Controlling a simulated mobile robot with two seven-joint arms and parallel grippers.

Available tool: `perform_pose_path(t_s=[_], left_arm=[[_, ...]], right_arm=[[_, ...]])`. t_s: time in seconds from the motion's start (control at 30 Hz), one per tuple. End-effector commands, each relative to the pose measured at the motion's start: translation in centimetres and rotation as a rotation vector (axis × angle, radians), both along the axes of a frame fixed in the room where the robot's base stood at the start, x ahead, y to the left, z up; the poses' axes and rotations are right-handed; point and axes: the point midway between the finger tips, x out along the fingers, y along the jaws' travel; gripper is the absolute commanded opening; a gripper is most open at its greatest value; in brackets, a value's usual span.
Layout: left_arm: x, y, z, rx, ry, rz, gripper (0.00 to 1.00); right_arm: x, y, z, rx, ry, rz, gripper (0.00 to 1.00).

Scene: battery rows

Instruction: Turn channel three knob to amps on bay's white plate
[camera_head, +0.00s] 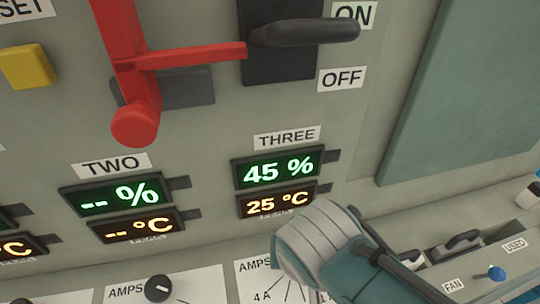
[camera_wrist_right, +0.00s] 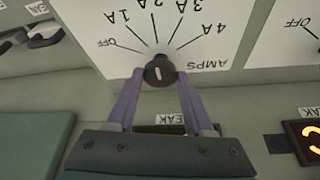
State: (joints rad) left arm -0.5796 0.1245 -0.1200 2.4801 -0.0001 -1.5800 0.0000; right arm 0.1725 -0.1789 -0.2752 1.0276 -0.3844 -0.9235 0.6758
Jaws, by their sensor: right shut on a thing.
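In the right wrist view the white plate (camera_wrist_right: 225,45) appears upside down, with AMPS, OFF and marks 1A to 4A around a black knob (camera_wrist_right: 159,71). My right gripper (camera_wrist_right: 160,78) is shut on this knob, one finger on each side. The knob's light line stands about upright in the picture, roughly in line with the 2A mark. In the head view the plate (camera_head: 246,286) under the THREE label (camera_head: 287,138) is partly covered by my right wrist (camera_head: 325,248), which hides its knob and my fingertips. My left gripper is not in view.
Channel two's plate has its own AMPS knob (camera_head: 158,288) to the left. Above are the channel three displays (camera_head: 278,169), reading 45 % and 25 °C, and a red lever (camera_head: 133,120).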

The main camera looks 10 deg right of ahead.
Motion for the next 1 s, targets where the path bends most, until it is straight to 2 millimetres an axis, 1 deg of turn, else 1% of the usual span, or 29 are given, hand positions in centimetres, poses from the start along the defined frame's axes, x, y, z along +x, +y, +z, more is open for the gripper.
perform_pose_path(t_s=[0.5, 0.53, 0.77, 0.8, 1.0], left_arm=[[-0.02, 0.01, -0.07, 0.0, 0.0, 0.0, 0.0], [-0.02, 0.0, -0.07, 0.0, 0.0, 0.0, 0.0], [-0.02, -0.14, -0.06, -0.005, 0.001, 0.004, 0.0], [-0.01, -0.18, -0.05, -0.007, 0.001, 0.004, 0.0], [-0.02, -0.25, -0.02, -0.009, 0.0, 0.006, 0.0]], right_arm=[[0.01, -0.03, -0.04, 0.0, 0.0, -0.02, 0.0], [0.01, -0.03, -0.04, 0.0, 0.0, -0.02, 0.54], [0.01, -0.03, -0.03, 0.0, 0.0, -0.018, 0.8], [0.01, -0.03, -0.03, 0.0, 0.0, -0.018, 0.81], [0.0, -0.02, 0.01, 0.0, 0.0, -0.018, 0.81]])
